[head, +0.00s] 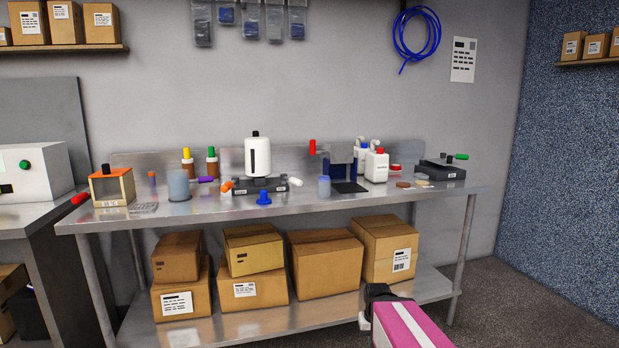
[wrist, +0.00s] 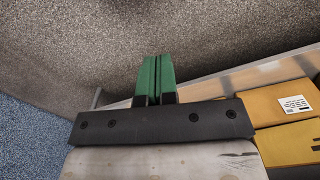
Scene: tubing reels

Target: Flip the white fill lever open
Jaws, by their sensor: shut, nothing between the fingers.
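A white-tipped lever (head: 295,181) sticks out at the right side of a dark base (head: 258,186) on the steel bench in the head view. A white cylindrical tank (head: 258,156) with a black cap stands on that base, and an orange-tipped lever (head: 227,186) sticks out at its left. My gripper, with green fingers (wrist: 156,62), is shut and empty in the wrist view, pointing over the grey floor. It is well away from the white lever, which does not show in the wrist view. My pink arm is low in front of the bench.
The steel bench (head: 330,205) also holds a blue funnel-shaped piece (head: 263,197), a bluish jar (head: 324,187), white bottles (head: 377,166) and a dark device with a green-tipped lever (head: 441,170). Cardboard boxes (head: 325,263) fill the lower shelf. Floor at right is clear.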

